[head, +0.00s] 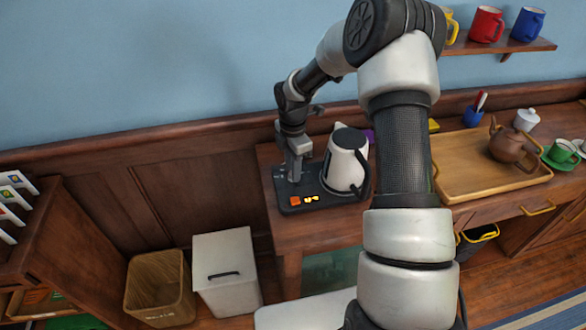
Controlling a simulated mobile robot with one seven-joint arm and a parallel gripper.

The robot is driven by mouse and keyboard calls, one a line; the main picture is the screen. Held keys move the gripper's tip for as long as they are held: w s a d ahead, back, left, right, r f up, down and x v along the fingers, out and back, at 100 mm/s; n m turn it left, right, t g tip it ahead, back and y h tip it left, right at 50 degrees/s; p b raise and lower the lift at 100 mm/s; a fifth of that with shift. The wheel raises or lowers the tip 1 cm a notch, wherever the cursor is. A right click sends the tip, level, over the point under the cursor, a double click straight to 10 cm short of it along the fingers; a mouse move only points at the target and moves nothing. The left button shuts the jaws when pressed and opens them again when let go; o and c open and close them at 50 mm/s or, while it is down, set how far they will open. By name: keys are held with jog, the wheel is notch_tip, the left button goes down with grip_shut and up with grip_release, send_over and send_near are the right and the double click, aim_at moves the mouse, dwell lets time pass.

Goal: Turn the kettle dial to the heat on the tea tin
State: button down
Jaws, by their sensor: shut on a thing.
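The white kettle (343,160) with a dark lid and black handle stands on a dark base (330,198). The base's front left shows an orange square and small lit yellow marks (304,199), too small to read. My gripper (293,177) points down over the base's left side, left of the kettle. It is shut on what appears to be the dial, which the fingers hide. A purple thing (370,135) shows partly behind the kettle; I cannot tell if it is the tea tin. No heat marking is readable.
A wooden tray (455,185) with a brown teapot (512,145) lies right of my arm. A green cup (561,152) and white lidded pot (526,119) are nearby. A white bin (226,272) and wooden bin (159,290) stand on the floor. My arm hides part of the counter.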

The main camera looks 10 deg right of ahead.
jog(key=c, duration=1.5)
grip_release()
notch_tip(320, 180, up, 17)
jog(key=shift+r+p, duration=0.2)
jog(key=shift+p, duration=0.35)
jog(key=s+r+m+t+p, duration=0.1)
jog(key=s+r+m+t, duration=0.1)
jog(key=s+r+m, duration=0.4)
jog(key=s+r+m+t+p, duration=0.1)
jog(key=s+r+m+p, duration=0.1)
jog(key=s+r+m, duration=0.5)
jog(key=s+r+m+t+p, duration=0.2)
jog(key=s+r+m, duration=0.4)
jog(key=s, duration=1)
jog(key=shift+a+r+m+t, duration=0.2)
jog(key=shift+r+m+t, duration=0.1)
jog(key=shift+m, duration=0.7)
